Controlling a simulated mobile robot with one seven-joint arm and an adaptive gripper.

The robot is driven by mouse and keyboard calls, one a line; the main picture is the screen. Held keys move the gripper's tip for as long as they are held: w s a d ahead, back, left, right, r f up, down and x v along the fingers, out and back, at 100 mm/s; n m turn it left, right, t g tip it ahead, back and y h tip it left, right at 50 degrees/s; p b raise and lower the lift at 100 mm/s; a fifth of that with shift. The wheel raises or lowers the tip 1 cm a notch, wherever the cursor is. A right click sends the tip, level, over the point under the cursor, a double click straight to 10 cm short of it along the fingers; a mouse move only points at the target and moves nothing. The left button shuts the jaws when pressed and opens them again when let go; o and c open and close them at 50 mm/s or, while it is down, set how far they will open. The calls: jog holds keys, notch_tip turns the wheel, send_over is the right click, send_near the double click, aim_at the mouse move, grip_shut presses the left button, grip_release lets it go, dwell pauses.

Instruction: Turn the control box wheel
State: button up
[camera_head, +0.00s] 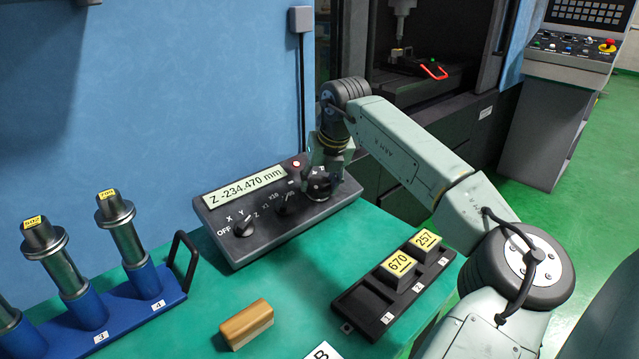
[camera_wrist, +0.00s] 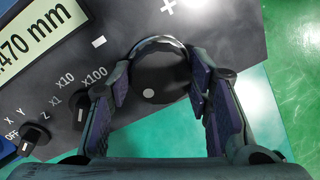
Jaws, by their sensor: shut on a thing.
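The control box (camera_head: 265,222) is dark grey and lies on the green table. Its display (camera_head: 246,187) reads Z -234.470 mm. The wheel (camera_wrist: 160,75) is a round dark knob with a light dot on its face, at the box's right end. In the head view my gripper (camera_head: 320,185) is over the wheel and hides most of it. In the wrist view my gripper (camera_wrist: 165,88) has its two purple-padded fingers on either side of the wheel, shut on it. Two selector knobs, the axis knob (camera_head: 243,226) and the multiplier knob (camera_head: 287,203), sit left of the wheel.
A black tray (camera_head: 365,305) with yellow-labelled blocks 670 and 257 lies right of the box. A blue rack (camera_head: 135,312) with metal tool holders stands at left. A wooden block (camera_head: 246,324) lies in front. The machine (camera_head: 425,110) stands behind.

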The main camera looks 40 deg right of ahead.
jog(key=shift+f+m+b, duration=0.25)
jog(key=shift+m+b, duration=0.5)
jog(key=shift+m, duration=0.45)
jog(key=shift+r+m, duration=0.2)
jog(key=shift+m, duration=0.5)
jog(key=o, duration=1.1)
jog(key=shift+o, duration=0.2)
jog(key=shift+r, duration=0.1)
jog(key=v, duration=1.1)
jog(key=shift+r, duration=0.5)
jog(key=shift+w, duration=0.1)
